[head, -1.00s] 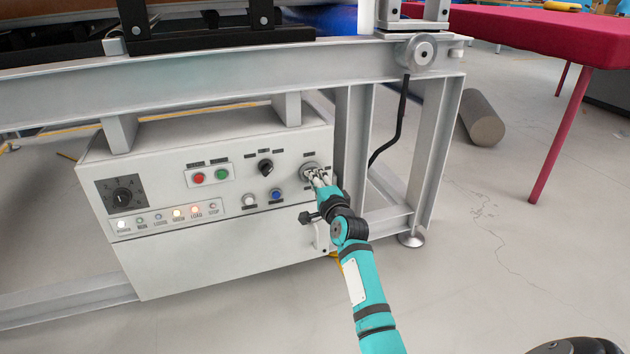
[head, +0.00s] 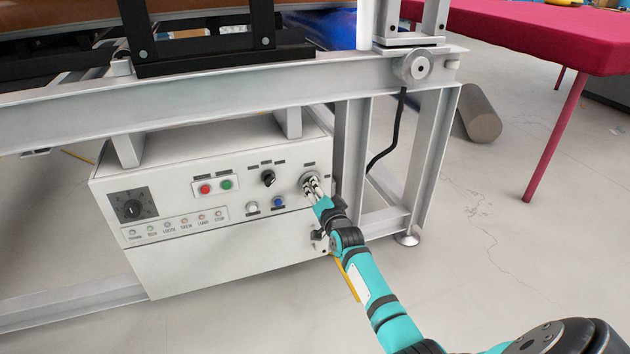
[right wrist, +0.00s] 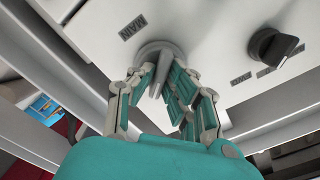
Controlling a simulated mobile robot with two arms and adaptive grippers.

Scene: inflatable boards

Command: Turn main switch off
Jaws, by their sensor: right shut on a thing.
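The light grey control box (head: 215,255) hangs under the metal frame. A round grey rotary switch (head: 307,177), which I take as the main switch, sits at the upper right of its front panel. My right gripper (head: 315,187) is shut on its handle. In the right wrist view, the fingers (right wrist: 163,88) stand on both sides of the grey switch handle (right wrist: 158,60). The row of indicator lamps (head: 175,224) at the lower left of the panel looks unlit. My left gripper is not in view.
The panel also carries a black selector knob (head: 268,177), red (head: 205,189) and green (head: 226,184) buttons, white and blue buttons, and a dial (head: 133,206). A frame leg (head: 424,160) and a black cable (head: 387,143) stand just right of the box. Floor is open at right.

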